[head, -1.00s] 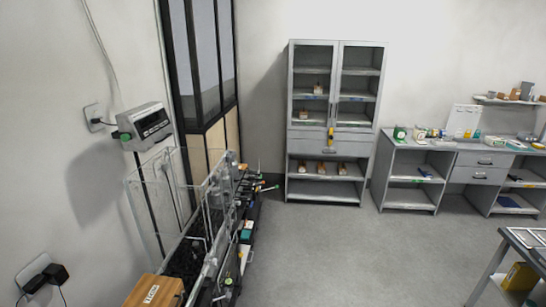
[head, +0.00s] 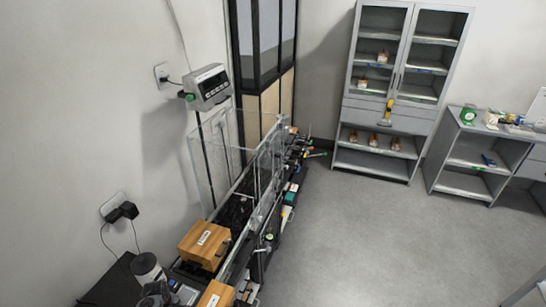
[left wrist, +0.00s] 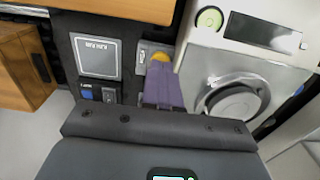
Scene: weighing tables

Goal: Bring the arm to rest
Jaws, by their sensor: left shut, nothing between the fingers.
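My left gripper (left wrist: 163,92) shows in the left wrist view as a short purple pair of fingers beyond a broad dark grey body. The fingers are together with nothing between them. They sit in front of a dark panel with a square label, left of a pale device with a round dial and a dark display. I cannot tell whether they touch anything. In the head view I cannot make out the left gripper clearly. My right gripper is in neither current view.
Wooden boxes (head: 203,243) stand at the near end of a cluttered dark bench with clear upright panels (head: 210,160). A grey display unit (head: 206,87) stands above it by the wall. A grey cabinet (head: 385,160) stands at the back. The floor (head: 365,240) is clear.

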